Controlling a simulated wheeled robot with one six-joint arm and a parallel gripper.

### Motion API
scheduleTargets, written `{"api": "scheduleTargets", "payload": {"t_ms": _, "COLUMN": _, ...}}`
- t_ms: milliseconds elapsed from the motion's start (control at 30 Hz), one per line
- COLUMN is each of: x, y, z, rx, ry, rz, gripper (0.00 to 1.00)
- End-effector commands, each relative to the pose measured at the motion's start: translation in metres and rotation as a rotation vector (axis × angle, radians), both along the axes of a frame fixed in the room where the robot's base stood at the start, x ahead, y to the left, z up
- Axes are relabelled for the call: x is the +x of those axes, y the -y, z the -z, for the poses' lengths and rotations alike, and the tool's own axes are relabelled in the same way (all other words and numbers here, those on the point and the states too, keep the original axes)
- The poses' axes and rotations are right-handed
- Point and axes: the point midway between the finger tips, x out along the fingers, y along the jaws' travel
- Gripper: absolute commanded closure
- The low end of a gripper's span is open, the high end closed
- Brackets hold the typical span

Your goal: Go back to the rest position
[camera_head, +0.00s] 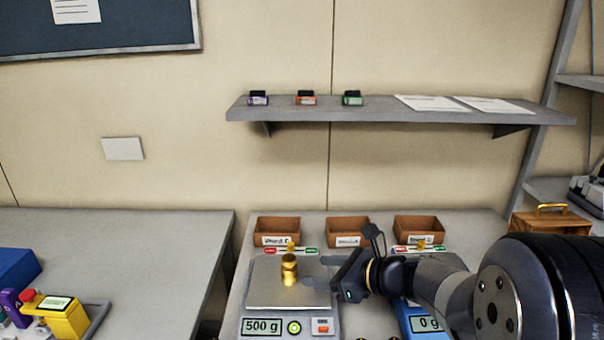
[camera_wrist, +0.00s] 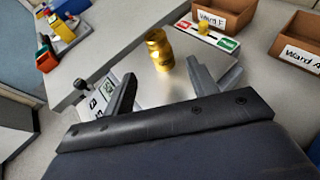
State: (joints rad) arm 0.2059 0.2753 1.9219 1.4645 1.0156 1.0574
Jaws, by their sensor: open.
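My gripper (camera_head: 332,272) is open and empty, reaching in from the right over the right side of a scale. Its two fingers also show in the wrist view (camera_wrist: 165,85), spread apart. A brass weight (camera_head: 289,270) stands upright on the grey pan of the left scale (camera_head: 262,289), whose display reads 500 g. In the wrist view the brass weight (camera_wrist: 159,50) stands beyond the fingertips, apart from them. A blue scale (camera_head: 416,318) reading 0 g is partly hidden behind my arm.
Ward-labelled bins (camera_head: 278,231) stand in a row at the back of the table, with small brass weights on red-and-green strips before them. A wall shelf (camera_head: 385,112) above holds small coloured items and papers. A yellow pump (camera_head: 66,317) sits on the left table (camera_head: 130,250), largely clear otherwise.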

Motion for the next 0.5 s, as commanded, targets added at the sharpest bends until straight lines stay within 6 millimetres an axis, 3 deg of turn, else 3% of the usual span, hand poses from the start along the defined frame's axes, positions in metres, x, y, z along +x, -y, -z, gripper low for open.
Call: {"api": "scheduleTargets", "payload": {"t_ms": 500, "x": 0.051, "y": -0.073, "z": 0.041, "rx": 0.0, "ry": -0.004, "rz": -0.003, "gripper": 0.45}}
